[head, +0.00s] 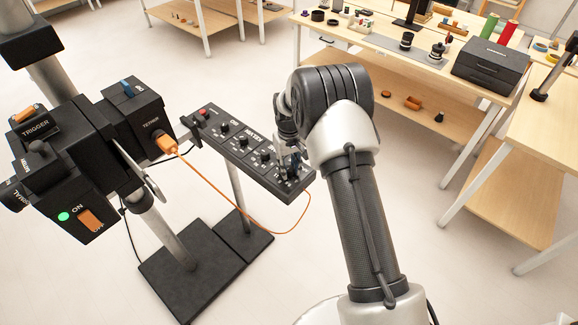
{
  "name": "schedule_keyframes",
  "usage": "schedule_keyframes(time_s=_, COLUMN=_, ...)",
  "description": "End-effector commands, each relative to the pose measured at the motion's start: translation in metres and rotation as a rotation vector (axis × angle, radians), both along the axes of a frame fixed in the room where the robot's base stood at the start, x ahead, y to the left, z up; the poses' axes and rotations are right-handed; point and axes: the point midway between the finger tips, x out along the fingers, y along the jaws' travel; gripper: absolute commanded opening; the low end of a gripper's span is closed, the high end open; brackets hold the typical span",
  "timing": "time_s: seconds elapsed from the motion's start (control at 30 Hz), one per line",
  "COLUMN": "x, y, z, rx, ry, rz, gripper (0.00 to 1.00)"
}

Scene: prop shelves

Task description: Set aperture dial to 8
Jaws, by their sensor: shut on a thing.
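A black control panel (213,136) on a stand carries a row of small black dials with white markings, too small to read. Dials show on its left and middle, such as one dial (224,128) and another dial (266,156). My gripper (291,168) is at the panel's right end, shut on the dial there. My fingers and wrist mostly hide that dial, so its setting cannot be told. I cannot read which dial is labelled aperture.
A black camera body (62,165) with a lit green light stands left. An orange cable (215,190) runs from it and loops below the panel. The stand's base plate (190,262) is on the floor. Tables (400,75) with props stand behind and right.

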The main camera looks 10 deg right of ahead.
Motion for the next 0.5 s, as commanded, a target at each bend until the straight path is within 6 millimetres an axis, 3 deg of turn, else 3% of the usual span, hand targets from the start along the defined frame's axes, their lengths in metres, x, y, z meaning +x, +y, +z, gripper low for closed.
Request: schedule_keyframes(time_s=0.5, x=0.0, y=-0.0002, z=-0.0002, rx=0.0, ry=0.0, rz=0.162, gripper=0.02)
